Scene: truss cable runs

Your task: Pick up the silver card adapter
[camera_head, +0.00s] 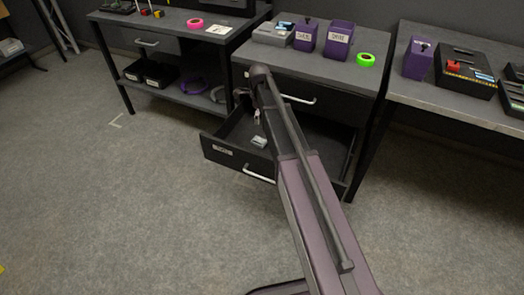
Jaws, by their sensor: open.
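A small silver-grey item (259,142), which looks like the silver card adapter, lies in the open lower drawer (219,151) of the middle bench, near the drawer's front panel. My gripper (257,121) is small in view. It points down over the drawer, just above and behind the item in the picture. It appears open with nothing visible in it, and I see a gap between it and the item. My arm crosses the drawer from the lower right and hides part of its inside.
The upper drawer (318,108) is shut. The benchtop above holds purple bins (338,40), a grey box (272,34) and green tape (365,60). Benches stand left and right, the left with pink tape (195,23) on top. The floor (110,210) in front is clear.

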